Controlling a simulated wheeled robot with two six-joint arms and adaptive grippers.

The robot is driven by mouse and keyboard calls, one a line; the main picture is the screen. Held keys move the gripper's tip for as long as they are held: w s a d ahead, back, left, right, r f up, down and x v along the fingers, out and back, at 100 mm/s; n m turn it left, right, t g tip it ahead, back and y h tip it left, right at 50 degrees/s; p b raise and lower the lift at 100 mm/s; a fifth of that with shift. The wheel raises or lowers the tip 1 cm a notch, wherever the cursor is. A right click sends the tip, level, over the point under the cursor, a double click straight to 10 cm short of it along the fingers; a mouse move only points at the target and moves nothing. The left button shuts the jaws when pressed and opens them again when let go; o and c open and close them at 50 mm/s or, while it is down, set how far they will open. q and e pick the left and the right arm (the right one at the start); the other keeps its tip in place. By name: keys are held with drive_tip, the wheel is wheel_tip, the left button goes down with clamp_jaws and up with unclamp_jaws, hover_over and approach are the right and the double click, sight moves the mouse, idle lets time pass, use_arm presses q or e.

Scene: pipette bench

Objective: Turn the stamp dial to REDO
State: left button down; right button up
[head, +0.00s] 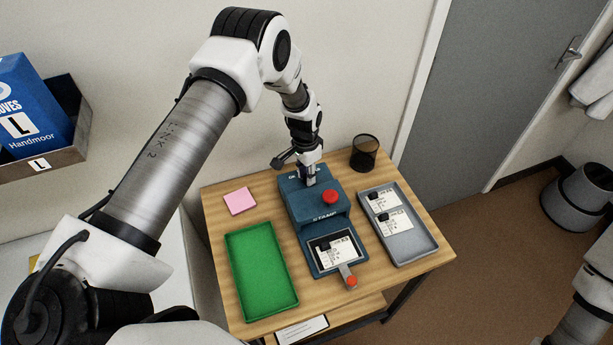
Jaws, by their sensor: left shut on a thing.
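The blue stamp machine (295,208) stands in the middle of the wooden table, with a red button (330,197) on top. A white printed card with a dark piece on it (340,250) lies in the machine's front bay, and a lever with a red knob (351,281) sticks out at the front. My left gripper (311,179) points down at the rear top of the machine, shut on the stamp dial. The dial itself and most of its markings are hidden by the gripper, so its setting cannot be read. My right gripper is not in view.
A green tray (232,240), empty, lies left of the machine. A grey tray (427,240) with cards lies to its right. A pink note pad (240,201) and a dark mesh cup (364,153) stand at the back. A labelled card (301,330) shows below the front edge.

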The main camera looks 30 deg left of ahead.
sight(305, 176)
use_arm(q)
drive_tip(key=shift+s+f+n+b, duration=0.1)
drive_tip(key=shift+n+b, duration=0.25)
drive_tip(key=shift+n, duration=0.7)
drive_tip(key=shift+s+f+n+b, duration=0.1)
drive_tip(key=shift+n+b, duration=0.2)
drive_tip(key=shift+n, duration=0.75)
drive_tip(key=c, duration=1.2)
unclamp_jaws()
drive_tip(key=shift+w, duration=0.15)
wheel_tip(305, 176, up, 12)
drive_tip(key=shift+a, duration=0.2)
drive_tip(key=shift+w, duration=0.1)
